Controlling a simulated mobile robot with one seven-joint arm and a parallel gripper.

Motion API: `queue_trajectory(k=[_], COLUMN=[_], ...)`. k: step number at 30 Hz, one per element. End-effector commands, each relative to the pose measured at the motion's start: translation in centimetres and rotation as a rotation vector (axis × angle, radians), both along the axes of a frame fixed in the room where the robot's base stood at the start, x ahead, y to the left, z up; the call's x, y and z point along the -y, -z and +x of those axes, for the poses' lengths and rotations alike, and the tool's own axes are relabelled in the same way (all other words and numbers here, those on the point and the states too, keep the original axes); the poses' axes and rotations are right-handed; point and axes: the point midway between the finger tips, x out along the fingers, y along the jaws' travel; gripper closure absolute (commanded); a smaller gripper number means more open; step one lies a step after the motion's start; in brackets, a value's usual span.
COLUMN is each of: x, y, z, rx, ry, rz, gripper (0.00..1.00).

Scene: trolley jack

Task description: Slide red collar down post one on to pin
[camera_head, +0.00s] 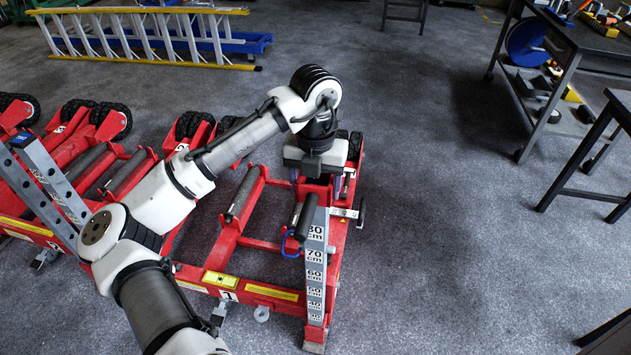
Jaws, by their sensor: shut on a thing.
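My gripper (316,181) points down over the rear of the red trolley jack frame, just behind the top of the grey post (315,262) marked in centimetres. Its two purple fingers are around a red part (318,192), which appears to be the red collar. The wrist hides most of that part, and I cannot tell how far it sits above the pin. A white label with a 1 (227,295) is on the front red beam.
More red jack frames with black wheels (112,122) stand at left, with grey perforated posts (50,180). A yellow ladder (150,35) lies at the back left. Dark tables (560,60) stand at right. The grey floor (440,220) right of the jack is clear.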

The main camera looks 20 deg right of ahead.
Motion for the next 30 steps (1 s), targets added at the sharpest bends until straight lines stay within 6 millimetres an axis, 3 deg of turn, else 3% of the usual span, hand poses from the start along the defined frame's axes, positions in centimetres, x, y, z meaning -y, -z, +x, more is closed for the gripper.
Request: queue_trajectory(k=[30], x=[0.0], y=[2.4], z=[0.0], rx=[0.001], ry=[0.0], rz=[-0.001], gripper=[0.76])
